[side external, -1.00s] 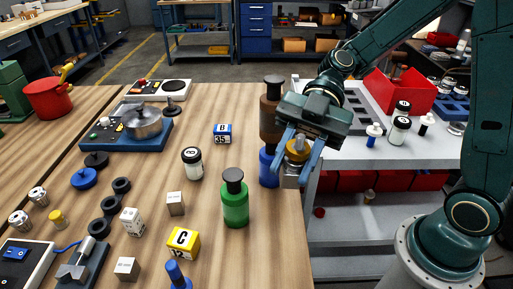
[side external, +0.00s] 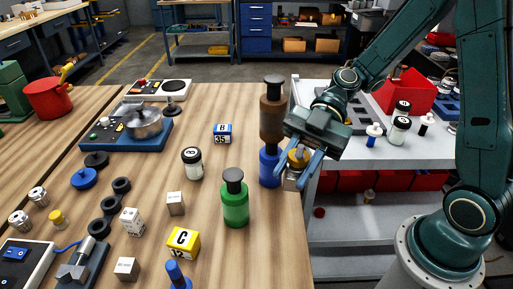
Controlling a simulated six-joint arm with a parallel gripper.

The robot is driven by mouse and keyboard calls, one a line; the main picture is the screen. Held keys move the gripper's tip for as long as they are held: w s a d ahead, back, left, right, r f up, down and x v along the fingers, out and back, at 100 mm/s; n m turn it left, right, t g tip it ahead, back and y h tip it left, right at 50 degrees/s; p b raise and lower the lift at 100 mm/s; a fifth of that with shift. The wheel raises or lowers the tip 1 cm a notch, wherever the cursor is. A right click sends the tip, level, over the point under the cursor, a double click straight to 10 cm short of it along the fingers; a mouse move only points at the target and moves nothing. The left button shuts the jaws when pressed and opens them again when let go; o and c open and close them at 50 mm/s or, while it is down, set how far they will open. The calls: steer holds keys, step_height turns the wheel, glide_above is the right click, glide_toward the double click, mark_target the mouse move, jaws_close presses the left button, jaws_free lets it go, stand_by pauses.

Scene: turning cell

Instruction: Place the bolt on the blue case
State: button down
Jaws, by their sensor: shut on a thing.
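My gripper (side external: 304,172) hangs at the right edge of the wooden table, tilted, with its two blue fingers pointing down. It is shut on a small piece with a brass-yellow upper part and a grey metal lower part, which looks like the bolt (side external: 298,157); the fingers hide part of it. Whether it touches the table edge I cannot tell. A small blue-and-white box marked B 35, which looks like the blue case (side external: 222,134), stands on the table to the left of my gripper, with its top clear.
A tall brown bottle (side external: 272,112) and a blue piece (side external: 269,168) stand just left of my gripper. A green bottle (side external: 235,203) and a white jar with a black lid (side external: 192,163) are farther left. A yellow C box (side external: 183,243) is nearer the camera.

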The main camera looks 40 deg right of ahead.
steer(key=w+d+f+m+t, duration=0.3)
steer(key=d+f+m+t, duration=0.25)
steer(key=d+f, duration=0.3)
steer(key=w+d+f+m+t+h, duration=0.2)
steer(key=w+d+m+t+h, duration=0.4)
steer(key=w+d+m+t, duration=0.4)
steer(key=w+a+r+m+h, duration=0.1)
steer(key=w+a+r+h, duration=0.15)
steer(key=w+r, duration=0.85)
steer(key=w+a+r+m+h, duration=0.1)
steer(key=w+a+r, duration=0.3)
steer(key=w+r, duration=0.7)
glide_above(222, 127)
steer(key=shift+y, duration=0.25)
steer(key=shift+f, duration=11.1)
steer(key=shift+f, duration=0.15)
steer(key=c, duration=1.1)
jaws_free()
